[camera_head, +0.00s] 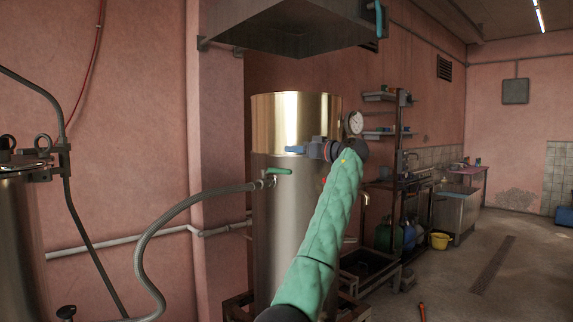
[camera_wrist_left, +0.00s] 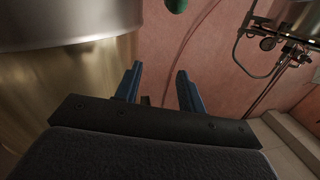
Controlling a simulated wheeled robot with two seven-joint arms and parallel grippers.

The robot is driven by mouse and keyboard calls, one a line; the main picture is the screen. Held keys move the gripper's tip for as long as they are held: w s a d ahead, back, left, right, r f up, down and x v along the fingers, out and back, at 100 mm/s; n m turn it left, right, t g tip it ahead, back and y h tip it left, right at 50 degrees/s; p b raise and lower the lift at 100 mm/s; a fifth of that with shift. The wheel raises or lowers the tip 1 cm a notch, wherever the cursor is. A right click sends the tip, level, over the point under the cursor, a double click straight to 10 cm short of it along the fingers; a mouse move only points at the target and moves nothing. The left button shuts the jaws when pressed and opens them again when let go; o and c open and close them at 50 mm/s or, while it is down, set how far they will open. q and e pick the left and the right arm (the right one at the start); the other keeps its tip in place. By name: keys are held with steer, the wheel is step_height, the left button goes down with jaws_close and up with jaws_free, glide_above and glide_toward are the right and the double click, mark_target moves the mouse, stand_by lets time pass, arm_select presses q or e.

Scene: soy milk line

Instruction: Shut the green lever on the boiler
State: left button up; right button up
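The boiler (camera_head: 275,235) is a tall shiny metal cylinder in the middle of the head view, and its curved wall fills the left of the left wrist view (camera_wrist_left: 60,75). The green lever (camera_head: 279,171) lies roughly level on a valve at the boiler's front, where a grey hose joins. A green rounded end, likely the lever, shows at the top edge of the wrist view (camera_wrist_left: 176,5). My left gripper (camera_head: 290,149) is just above the lever, fingers pointing left, apart from it. Its blue fingers (camera_wrist_left: 157,85) are spread and empty. My right gripper is not in view.
The grey hose (camera_head: 150,235) runs from the valve down to the left, near a metal vessel (camera_head: 20,240). A metal hood (camera_head: 295,28) hangs above. The floor there is mostly clear.

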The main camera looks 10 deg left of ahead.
arm_select(q)
steer(key=s+d+r, duration=0.2)
steer(key=d+r, duration=0.1)
steer(key=d, duration=0.2)
steer(key=shift+d+r+b, duration=0.15)
steer(key=shift+r+b, duration=0.05)
steer(key=shift+b, duration=0.25)
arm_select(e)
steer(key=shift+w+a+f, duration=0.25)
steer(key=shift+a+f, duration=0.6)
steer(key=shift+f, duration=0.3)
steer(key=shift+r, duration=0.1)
